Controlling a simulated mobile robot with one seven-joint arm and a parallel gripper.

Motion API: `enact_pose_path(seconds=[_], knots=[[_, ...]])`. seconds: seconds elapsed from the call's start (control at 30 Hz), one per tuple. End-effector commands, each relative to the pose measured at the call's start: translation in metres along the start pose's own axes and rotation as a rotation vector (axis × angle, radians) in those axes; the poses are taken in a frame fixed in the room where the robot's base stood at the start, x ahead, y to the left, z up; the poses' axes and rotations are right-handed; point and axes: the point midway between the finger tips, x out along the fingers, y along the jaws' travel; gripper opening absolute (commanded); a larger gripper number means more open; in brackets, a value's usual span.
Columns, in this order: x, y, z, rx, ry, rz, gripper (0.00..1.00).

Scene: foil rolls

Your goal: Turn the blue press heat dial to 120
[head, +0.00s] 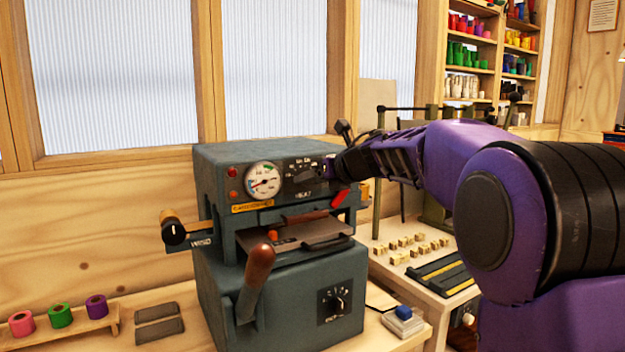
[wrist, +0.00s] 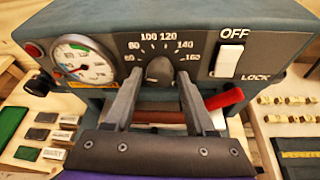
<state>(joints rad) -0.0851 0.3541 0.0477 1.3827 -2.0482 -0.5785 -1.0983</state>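The blue-grey press (head: 280,255) stands on the bench in the head view. Its heat dial (head: 304,177) is on the upper front panel, partly behind my gripper (head: 322,172). In the wrist view the dark dial knob (wrist: 160,71) sits under an arc of numbers, with 100 and 120 at the top and 140 and 160 to the right. I cannot clearly read where its pointer stands. My gripper (wrist: 160,90) is open. Its two fingers straddle the knob from below, one on each side, with visible gaps.
A round gauge (wrist: 82,60) is left of the dial. A white OFF/LOCK switch (wrist: 229,61) is close on the right, with a red handle (wrist: 225,99) below it. A brown-handled lever (head: 260,265) projects from the press front. Small wooden blocks (head: 412,245) lie on the right-hand bench.

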Motion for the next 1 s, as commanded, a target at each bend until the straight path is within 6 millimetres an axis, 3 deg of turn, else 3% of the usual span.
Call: enact_pose_path(seconds=[0.03, 0.3, 0.67, 1.0], knots=[[-0.0001, 0.0000, 0.0000, 0.000, 0.000, 0.000, 0.45], [-0.0002, -0.0001, -0.0001, 0.000, 0.000, 0.000, 0.00], [-0.0009, -0.0004, 0.0013, 0.037, -0.001, 0.015, 0.00], [-0.0015, -0.0019, 0.0024, 0.243, -0.006, 0.102, 0.00]])
